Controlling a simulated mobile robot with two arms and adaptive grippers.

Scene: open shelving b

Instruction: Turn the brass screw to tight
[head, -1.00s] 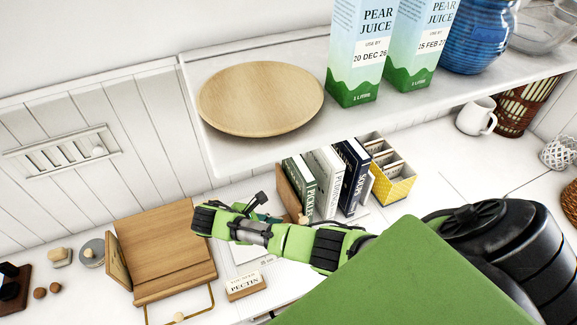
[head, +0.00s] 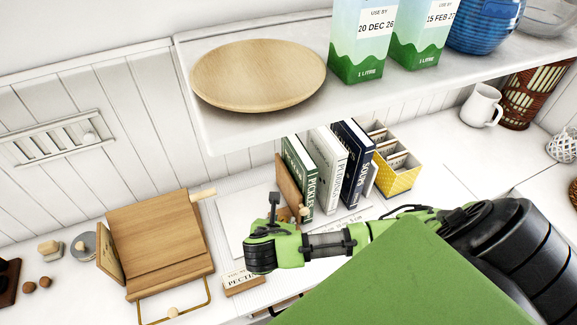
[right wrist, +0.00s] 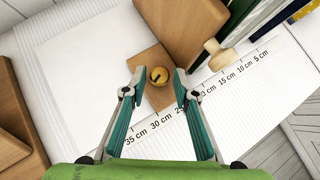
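The brass screw (right wrist: 159,76) shows in the right wrist view as a round head with a dark mark. It sits in the flat wooden foot (right wrist: 150,62) of an upright wooden bookend (right wrist: 182,22). My right gripper (right wrist: 158,92) is open, its two teal-backed fingers apart on the left and right of the screw, with nothing between the tips touching it that I can see. My left gripper is not in view.
A white board with a centimetre scale (right wrist: 75,70) lies under the bookend. A wooden knob (right wrist: 217,56) is close right of the screw. Books (head: 325,170) and a yellow box (head: 400,178) stand right. A wooden stand (head: 160,235) is left; a shelf (head: 235,130) overhangs behind.

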